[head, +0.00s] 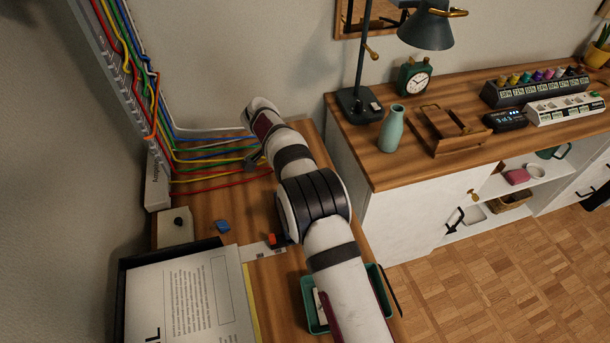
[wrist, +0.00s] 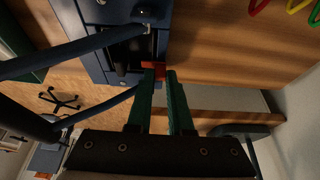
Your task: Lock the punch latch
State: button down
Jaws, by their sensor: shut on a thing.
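In the wrist view, the two green fingers of my gripper (wrist: 161,80) are closed together, with a small red-orange tab (wrist: 152,68) at their tips. The tab sits at the lower right corner of a dark blue metal body (wrist: 95,62), which looks like the punch. Long dark bars run from this body to the left edge. The tab is partly covered by the fingers, so its exact position on the punch cannot be told. In the head view, my arm hides the gripper and most of the punch; a small orange piece (head: 272,239) shows beside the arm.
On the wooden desk are a black tray with papers (head: 190,295), a small blue object (head: 222,226) and a green tray (head: 310,305) partly under my arm. Coloured cables (head: 215,165) run along the left wall. A sideboard (head: 385,165) with a lamp and vase stands right.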

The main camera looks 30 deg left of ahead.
jog(key=c, duration=0.8)
grip_release()
jog(key=v, duration=1.5)
jog(key=shift+r, duration=0.4)
